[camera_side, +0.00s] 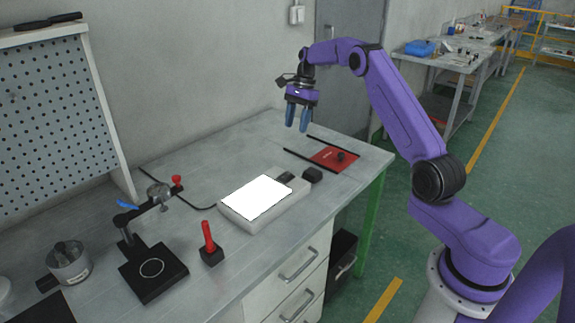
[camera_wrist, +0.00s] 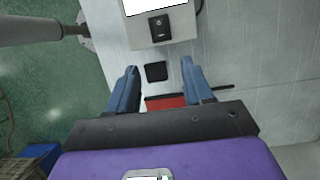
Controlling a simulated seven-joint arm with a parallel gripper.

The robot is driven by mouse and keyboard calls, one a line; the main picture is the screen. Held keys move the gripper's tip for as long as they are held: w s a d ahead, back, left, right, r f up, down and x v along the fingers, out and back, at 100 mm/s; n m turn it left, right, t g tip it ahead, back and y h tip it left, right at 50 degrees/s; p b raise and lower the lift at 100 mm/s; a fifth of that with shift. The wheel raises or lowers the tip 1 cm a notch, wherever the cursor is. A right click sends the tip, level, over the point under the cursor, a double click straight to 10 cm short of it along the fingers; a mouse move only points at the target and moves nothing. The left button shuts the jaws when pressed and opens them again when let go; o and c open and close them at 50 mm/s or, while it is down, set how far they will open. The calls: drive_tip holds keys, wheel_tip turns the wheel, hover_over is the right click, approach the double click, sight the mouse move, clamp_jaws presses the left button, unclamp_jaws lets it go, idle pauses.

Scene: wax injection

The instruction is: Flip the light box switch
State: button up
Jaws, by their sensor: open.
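The light box (camera_side: 262,200) lies on the workbench, a pale box with a bright white lit top. Its switch (camera_side: 286,178) is a dark panel at its right end. In the wrist view the light box (camera_wrist: 180,34) is at the top, with the black switch (camera_wrist: 160,27) near its lower edge. My gripper (camera_side: 297,118) hangs above the back of the bench with blue fingers pointing down, apart from the box. In the wrist view my gripper (camera_wrist: 160,76) is open and empty, its fingers on either side of a small black block (camera_wrist: 156,71).
The black block (camera_side: 312,174) sits beside the box's right end. A red pad (camera_side: 335,158) with a dark knob lies farther right. A red-handled tool (camera_side: 209,238) in a black holder and a black stand (camera_side: 152,270) are to the left. A cable runs behind the box.

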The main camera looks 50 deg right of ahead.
sight(286, 175)
drive_tip(key=shift+y, duration=0.6)
drive_tip(key=x, duration=0.5)
drive_tip(key=d+x, duration=0.1)
drive_tip(key=x, duration=1)
drive_tip(key=shift+d+f, duration=0.25)
drive_tip(key=shift+f, duration=0.1)
